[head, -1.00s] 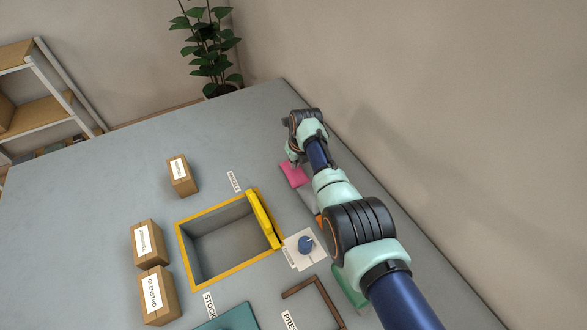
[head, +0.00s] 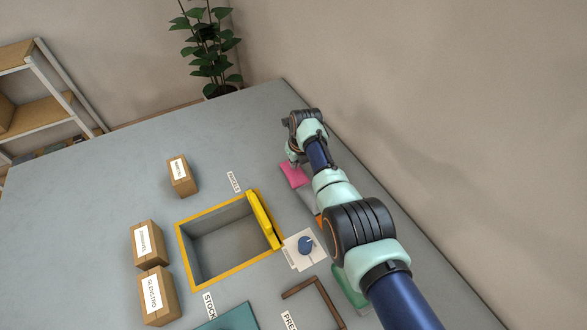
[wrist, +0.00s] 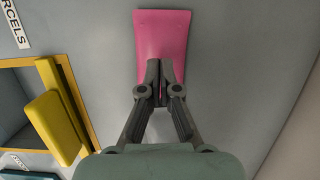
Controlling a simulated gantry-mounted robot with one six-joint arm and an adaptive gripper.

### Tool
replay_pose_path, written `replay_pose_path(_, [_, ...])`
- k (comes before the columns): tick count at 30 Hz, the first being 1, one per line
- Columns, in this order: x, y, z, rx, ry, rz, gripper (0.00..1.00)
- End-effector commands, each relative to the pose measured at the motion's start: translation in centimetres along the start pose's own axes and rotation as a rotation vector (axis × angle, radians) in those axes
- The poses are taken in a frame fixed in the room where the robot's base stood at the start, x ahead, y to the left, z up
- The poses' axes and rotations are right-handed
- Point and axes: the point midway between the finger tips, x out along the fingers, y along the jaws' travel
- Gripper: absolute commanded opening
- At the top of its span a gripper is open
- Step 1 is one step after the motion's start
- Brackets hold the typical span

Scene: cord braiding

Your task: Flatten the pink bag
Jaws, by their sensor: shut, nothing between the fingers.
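The pink bag (wrist: 162,35) lies on the grey table at the top middle of the wrist view. In the head view it is a small pink patch (head: 294,174) partly hidden by my arm. My gripper (wrist: 160,100) is shut and empty, with its fingertips over the near part of the bag. I cannot tell whether the fingertips touch the bag. The near end of the bag is hidden behind the fingers.
A yellow-rimmed bin (head: 187,248) with a yellow bar (head: 262,218) on its right rim stands left of my arm. A blue knob (head: 306,244) sits on a white plate. Cardboard boxes (head: 148,241) stand further left. A wall runs along the right.

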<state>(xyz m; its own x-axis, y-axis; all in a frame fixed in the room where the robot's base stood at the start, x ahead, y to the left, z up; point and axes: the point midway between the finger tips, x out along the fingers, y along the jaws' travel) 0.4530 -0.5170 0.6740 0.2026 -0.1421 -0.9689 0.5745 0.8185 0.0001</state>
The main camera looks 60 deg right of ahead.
Motion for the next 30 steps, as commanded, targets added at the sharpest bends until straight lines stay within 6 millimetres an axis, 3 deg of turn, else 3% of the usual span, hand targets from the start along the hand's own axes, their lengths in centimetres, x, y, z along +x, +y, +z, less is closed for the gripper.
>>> replay_pose_path(7, [-0.6, 0.0, 0.2, 0.000, 0.000, 0.000, 0.00])
replay_pose_path(24, [-7.3, 0.0, 1.9, 0.000, 0.000, 0.000, 0.00])
replay_pose_path(30, [-7.9, 0.0, 2.0, 0.000, 0.001, 0.000, 0.00])
